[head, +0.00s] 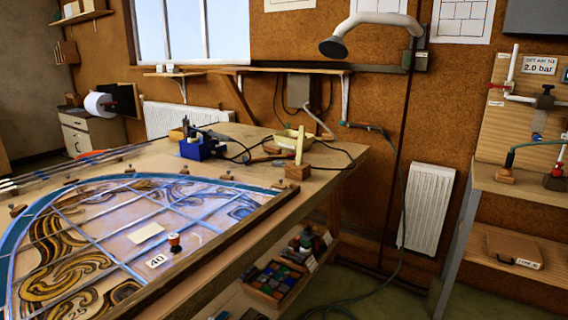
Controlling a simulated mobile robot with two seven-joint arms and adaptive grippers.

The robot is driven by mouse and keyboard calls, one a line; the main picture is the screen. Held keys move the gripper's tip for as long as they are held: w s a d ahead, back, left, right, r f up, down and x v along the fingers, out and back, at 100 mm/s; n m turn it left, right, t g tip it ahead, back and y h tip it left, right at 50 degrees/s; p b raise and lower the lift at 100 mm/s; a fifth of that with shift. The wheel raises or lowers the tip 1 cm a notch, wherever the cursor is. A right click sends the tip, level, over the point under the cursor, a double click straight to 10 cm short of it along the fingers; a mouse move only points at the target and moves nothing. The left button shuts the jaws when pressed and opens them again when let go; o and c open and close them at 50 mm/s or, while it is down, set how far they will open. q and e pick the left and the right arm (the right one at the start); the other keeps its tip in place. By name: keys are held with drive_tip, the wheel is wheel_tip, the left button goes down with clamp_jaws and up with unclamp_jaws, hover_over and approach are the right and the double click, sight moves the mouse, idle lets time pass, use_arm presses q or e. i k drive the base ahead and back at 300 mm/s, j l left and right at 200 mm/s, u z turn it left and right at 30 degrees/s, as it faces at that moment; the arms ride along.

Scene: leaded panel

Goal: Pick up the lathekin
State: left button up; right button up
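A pale, flat, upright piece (299,146) stands in a small wooden block (298,172) near the right end of the workbench in the head view. It may be the lathekin, but at this size I cannot tell for certain. Nothing is seen touching it apart from the block. Neither of my grippers shows in the head view.
A blue device (198,148), cables and a shallow dish (290,138) stand behind. Bare bench top (335,172) lies right of the block.

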sight(303, 129)
drive_tip(key=i+l+u, duration=0.2)
drive_tip(key=i+u, duration=0.15)
drive_tip(key=i+l+u, duration=0.55)
drive_tip(key=l+u, duration=0.2)
drive_tip(key=j, duration=0.1)
